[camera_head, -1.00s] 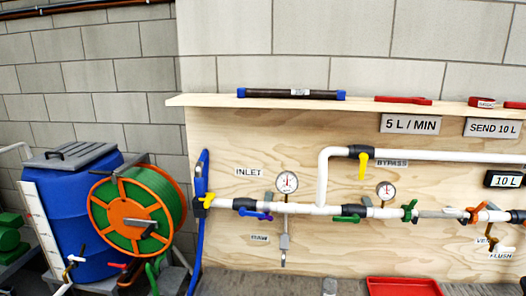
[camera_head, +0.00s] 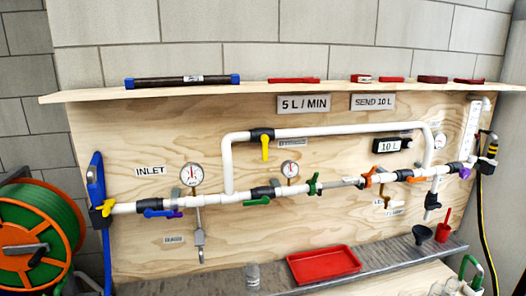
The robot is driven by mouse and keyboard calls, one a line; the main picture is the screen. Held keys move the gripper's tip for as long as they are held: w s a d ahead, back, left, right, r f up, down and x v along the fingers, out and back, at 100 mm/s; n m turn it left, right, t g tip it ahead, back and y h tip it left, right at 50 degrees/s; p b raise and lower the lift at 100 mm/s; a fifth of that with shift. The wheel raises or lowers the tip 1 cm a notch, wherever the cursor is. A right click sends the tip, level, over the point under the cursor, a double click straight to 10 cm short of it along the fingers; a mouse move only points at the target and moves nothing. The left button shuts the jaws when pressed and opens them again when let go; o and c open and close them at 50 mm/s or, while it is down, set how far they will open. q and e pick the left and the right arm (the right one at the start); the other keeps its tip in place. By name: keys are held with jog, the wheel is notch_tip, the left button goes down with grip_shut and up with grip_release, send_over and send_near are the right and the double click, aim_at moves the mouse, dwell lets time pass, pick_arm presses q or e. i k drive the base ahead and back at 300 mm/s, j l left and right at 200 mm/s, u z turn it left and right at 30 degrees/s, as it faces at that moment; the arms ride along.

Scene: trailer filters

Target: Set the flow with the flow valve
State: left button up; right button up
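A white pipe line (camera_head: 232,199) runs across a plywood board and carries several valves with coloured handles. From left to right I see a yellow handle (camera_head: 104,208), a blue handle (camera_head: 160,213), a green handle (camera_head: 257,201), an upright green handle (camera_head: 313,184), an orange handle (camera_head: 367,178) and a purple handle (camera_head: 464,172). A vertical clear gauge tube (camera_head: 472,130) with a scale stands at the right end. No label I can read names the flow valve. A sign (camera_head: 303,104) reads "5 L / MIN". Neither gripper shows.
A bypass pipe with a yellow handle (camera_head: 265,148) arches above the line. A red tray (camera_head: 323,264), a clear jar (camera_head: 253,274) and a black funnel (camera_head: 422,234) stand on the grey bench. A hose reel (camera_head: 38,235) is at the left.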

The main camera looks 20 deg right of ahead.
aim_at(465, 172)
jog(key=z, duration=2)
